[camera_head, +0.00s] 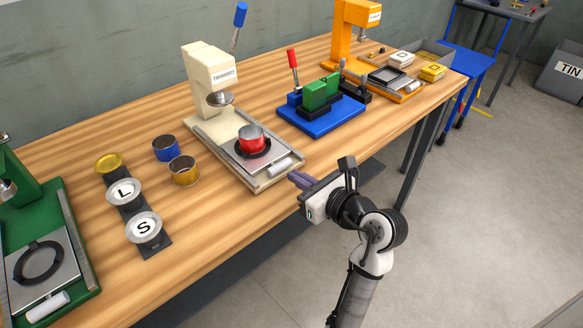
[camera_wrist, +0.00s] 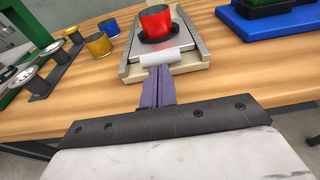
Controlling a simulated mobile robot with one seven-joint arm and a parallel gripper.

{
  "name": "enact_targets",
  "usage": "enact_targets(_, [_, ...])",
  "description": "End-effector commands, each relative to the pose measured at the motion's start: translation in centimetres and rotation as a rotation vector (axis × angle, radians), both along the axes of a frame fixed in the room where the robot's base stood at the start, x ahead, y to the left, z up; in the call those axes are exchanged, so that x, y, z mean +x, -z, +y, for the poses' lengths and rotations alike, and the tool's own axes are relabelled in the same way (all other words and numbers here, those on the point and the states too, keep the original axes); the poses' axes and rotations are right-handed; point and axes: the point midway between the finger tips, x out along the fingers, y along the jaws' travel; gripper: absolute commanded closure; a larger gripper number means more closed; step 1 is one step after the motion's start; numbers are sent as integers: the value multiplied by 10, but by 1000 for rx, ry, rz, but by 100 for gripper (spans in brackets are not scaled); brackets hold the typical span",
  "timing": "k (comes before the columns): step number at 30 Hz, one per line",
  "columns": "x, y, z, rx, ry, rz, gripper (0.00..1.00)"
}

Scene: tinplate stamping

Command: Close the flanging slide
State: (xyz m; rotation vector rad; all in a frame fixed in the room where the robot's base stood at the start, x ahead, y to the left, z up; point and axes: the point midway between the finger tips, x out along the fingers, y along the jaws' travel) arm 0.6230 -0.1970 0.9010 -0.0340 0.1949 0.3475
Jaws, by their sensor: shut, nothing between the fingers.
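The cream flanging press (camera_head: 208,72) stands mid-table with a blue-knobbed lever (camera_head: 240,14) at its back. Its grey slide (camera_head: 275,153) is drawn out toward the table's front edge, clear of the press head. A red can (camera_head: 251,138) stands upright in a black ring on the slide. The slide's white handle (camera_head: 281,165) is at its front end; it also shows in the wrist view (camera_wrist: 168,72). My gripper (camera_head: 296,179) is shut and empty, its purple fingers pointing at the handle. In the wrist view the fingertips (camera_wrist: 158,70) overlap the handle's near side; I cannot tell whether they touch.
A blue-based fixture with a green block (camera_head: 320,92) stands to the right, and an orange press (camera_head: 350,38) beyond it. On the left are a blue can (camera_head: 166,149), a gold can (camera_head: 184,172), a lid rack (camera_head: 133,212) and a green press (camera_head: 60,215).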

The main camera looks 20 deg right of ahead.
Motion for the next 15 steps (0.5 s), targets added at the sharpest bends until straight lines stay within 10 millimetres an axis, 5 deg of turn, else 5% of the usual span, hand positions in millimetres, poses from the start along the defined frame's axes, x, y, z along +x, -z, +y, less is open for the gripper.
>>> enact_targets(6, [21,4,8,2,-1,1,100])
enact_targets(15, [25,5,9,0,1,0,100])
